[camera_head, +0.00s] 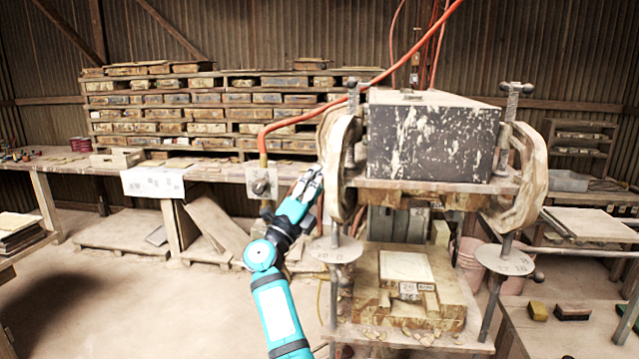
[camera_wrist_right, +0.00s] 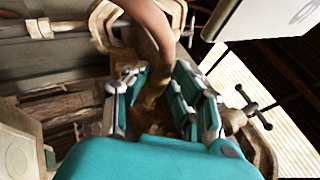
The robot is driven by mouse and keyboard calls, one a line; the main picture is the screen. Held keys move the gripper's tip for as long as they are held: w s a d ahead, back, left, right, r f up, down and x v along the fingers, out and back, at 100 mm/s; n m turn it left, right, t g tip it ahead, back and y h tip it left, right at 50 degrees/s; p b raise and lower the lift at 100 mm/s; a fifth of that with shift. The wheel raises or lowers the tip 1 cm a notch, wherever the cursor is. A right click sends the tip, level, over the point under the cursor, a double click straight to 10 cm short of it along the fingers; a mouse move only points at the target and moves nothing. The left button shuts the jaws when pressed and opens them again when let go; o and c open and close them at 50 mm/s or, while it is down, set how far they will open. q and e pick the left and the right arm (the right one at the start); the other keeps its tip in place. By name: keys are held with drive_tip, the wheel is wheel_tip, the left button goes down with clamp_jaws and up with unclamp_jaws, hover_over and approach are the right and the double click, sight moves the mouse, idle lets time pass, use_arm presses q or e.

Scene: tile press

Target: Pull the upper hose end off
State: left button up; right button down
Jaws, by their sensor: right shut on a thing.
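My right gripper (camera_head: 308,183) is at the left side of the press (camera_head: 432,138), beside its pale curved side frame. In the right wrist view, a brownish-orange hose (camera_wrist_right: 150,20) comes down from the top and bends into a brass-coloured hose end (camera_wrist_right: 152,90). This end sits between the two teal finger pads of my right gripper (camera_wrist_right: 155,103), which is shut on it. What lies below the end is dark and partly hidden by the gripper. In the head view the fingers hide the held end. My left gripper is not in view.
An orange hose (camera_head: 330,110) slants from the top to a round fitting (camera_head: 261,185) on a plate left of my gripper. Tile shelves (camera_head: 205,115) stand along the back wall. A round plate (camera_head: 336,250) sits on the press post below my gripper. Open floor lies to the left.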

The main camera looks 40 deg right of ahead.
drive_tip(key=w+a, duration=0.1)
drive_tip(key=w+a+b, duration=0.1)
drive_tip(key=shift+w+r, duration=0.1)
drive_tip(key=shift+w, duration=0.2)
drive_tip(key=c, duration=1.4)
unclamp_jaws()
drive_tip(key=shift+w, duration=0.1)
drive_tip(key=v, duration=1.2)
drive_tip(key=shift+b, duration=0.3)
